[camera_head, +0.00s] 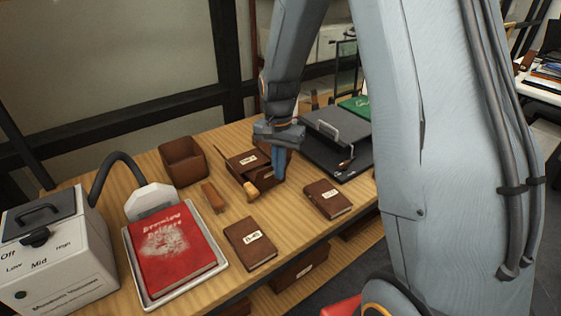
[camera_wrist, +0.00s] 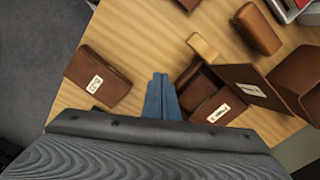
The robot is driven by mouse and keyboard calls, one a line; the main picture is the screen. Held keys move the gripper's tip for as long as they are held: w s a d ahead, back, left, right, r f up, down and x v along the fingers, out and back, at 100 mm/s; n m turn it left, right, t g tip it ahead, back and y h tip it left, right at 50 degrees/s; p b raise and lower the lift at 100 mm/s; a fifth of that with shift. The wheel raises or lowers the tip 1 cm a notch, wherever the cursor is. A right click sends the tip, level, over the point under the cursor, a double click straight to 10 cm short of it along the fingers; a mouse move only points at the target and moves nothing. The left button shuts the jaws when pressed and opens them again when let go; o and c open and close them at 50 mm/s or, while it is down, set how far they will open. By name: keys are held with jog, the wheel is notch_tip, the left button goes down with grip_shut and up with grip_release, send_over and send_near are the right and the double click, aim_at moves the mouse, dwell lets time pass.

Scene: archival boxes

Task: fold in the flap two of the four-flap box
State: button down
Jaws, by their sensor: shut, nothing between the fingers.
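The four-flap box (camera_head: 238,163) is dark brown and stands open near the middle of the table, with white labels on its brown panels. In the wrist view the box (camera_wrist: 198,92) lies just right of my fingers, with one labelled panel (camera_wrist: 250,84) angled outward and another (camera_wrist: 218,106) nearer my wrist. No flap number is readable, so I cannot tell which is flap two. My gripper (camera_head: 278,176) points down at the box's right side, its blue fingers together and empty. In the wrist view the fingertips (camera_wrist: 160,78) are close beside the box; contact is unclear.
A tan block (camera_head: 252,191) sits against the box's front. A brown bin (camera_head: 183,162), brown block (camera_head: 213,197) and two closed labelled boxes (camera_head: 328,199) (camera_head: 250,243) surround it. A dark tray (camera_head: 325,150) is behind right; a red book (camera_head: 172,248) is front left.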

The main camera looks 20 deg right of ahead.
aim_at(269, 179)
jog(key=shift+w+a+f+b, duration=0.15)
jog(key=shift+w+a, duration=0.15)
jog(key=shift+w, duration=0.6)
jog(key=shift+w+a+b, duration=0.15)
jog(key=shift+w+a, duration=0.15)
jog(key=shift+w, duration=0.55)
jog(key=shift+w+a+f+b, duration=0.15)
jog(key=shift+w+a, duration=0.15)
jog(key=shift+w, duration=0.6)
jog(key=shift+r, duration=0.15)
notch_tip(269, 179, up, 10)
jog(key=s+d+p, duration=0.1)
jog(key=s+p, duration=0.1)
jog(key=p, duration=0.6)
jog(key=shift+s, duration=0.4)
jog(key=shift+r, duration=0.1)
jog(key=s+f+n+b, duration=0.1)
jog(key=s+n+b, duration=0.2)
jog(key=s, duration=0.7)
jog(key=s+f+n+t+b, duration=0.1)
jog(key=s+n, duration=0.4)
jog(key=s, duration=0.5)
jog(key=shift+d+f+b, duration=0.35)
jog(key=shift+f+b, duration=0.2)
jog(key=shift+b, duration=0.65)
jog(key=shift+w, duration=0.1)
